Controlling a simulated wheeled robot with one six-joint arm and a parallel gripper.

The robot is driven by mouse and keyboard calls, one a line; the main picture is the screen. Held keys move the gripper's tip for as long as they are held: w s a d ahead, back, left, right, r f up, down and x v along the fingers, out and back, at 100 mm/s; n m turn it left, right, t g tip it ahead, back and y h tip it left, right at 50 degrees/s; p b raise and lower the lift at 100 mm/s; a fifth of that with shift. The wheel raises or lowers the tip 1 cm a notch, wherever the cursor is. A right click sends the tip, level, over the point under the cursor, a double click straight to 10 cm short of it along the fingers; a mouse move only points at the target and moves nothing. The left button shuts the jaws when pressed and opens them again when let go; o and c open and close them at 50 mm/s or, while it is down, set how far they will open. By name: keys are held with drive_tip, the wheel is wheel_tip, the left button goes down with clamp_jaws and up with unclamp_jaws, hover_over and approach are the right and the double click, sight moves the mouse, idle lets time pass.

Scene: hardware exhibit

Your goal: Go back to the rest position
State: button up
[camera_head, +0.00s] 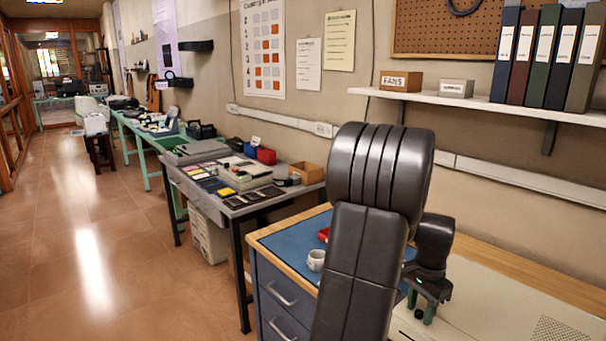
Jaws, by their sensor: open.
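My gripper (421,307) shows at the lower right, at the end of my dark arm, with greenish fingers pointing down. It is open, low over a pale beige case on the workbench (290,233). A small dark round spot shows between the fingers; I cannot tell whether it is part of the case. My large arm link fills the middle of the view and hides part of the bench. No held object is visible.
A white mug (316,260) and a partly hidden red item (323,234) sit on the blue mat (290,241), left of my arm. A shelf (490,103) with binders and boxes hangs above. A cluttered grey table (215,203) stands beyond; the floor (110,240) at left is clear.

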drive_tip(key=shift+n+b, duration=0.45)
drive_tip(key=shift+n, duration=1.75)
drive_tip(key=shift+a, duration=0.1)
